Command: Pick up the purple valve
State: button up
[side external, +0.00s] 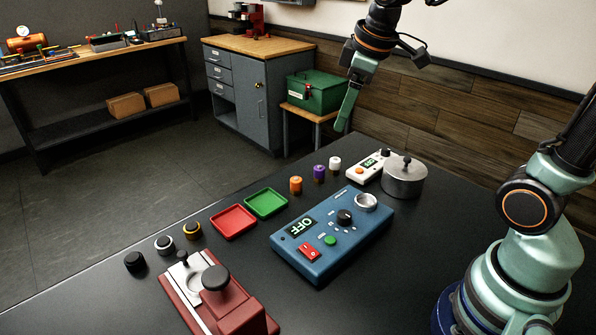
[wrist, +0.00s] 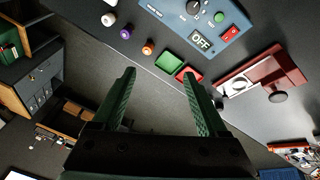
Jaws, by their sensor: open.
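The purple valve (side external: 319,172) stands upright on the black table between an orange valve (side external: 295,185) and a white valve (side external: 335,164). In the wrist view the purple valve (wrist: 126,32) is at the upper left, beyond the left finger. My gripper (side external: 343,125) is raised above the table's far edge, up and to the right of the valves in the side view. In the wrist view my gripper (wrist: 158,72) has its two green fingers wide apart with nothing between them.
A blue device (side external: 335,235) reading OFF sits near the valves. A red tray (side external: 233,222) and a green tray (side external: 266,203) lie to their left. A white meter (side external: 367,166) and a metal pot (side external: 404,178) stand right. A red press (side external: 215,295) is at the front.

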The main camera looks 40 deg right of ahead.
jog(key=w+d+f+n+g, duration=0.1)
jog(key=w+d+f+n, duration=0.15)
jog(key=w, duration=0.25)
jog(key=w+d+f+n+g, duration=0.1)
jog(key=w+d+f+n, duration=0.1)
jog(key=w+n, duration=0.25)
jog(key=n+g, duration=0.2)
jog(key=n, duration=0.4)
send_over(320, 168)
jog(key=f, duration=1.5)
jog(key=shift+w+a+f, duration=0.15)
jog(key=shift+a+f, duration=0.15)
jog(key=shift+a, duration=0.05)
jog(key=shift+d+f, duration=0.2)
jog(key=shift+f, duration=1.15)
jog(key=shift+d+f, duration=0.15)
jog(key=shift+f, duration=1.15)
jog(key=shift+c, duration=0.3)
grip_shut()
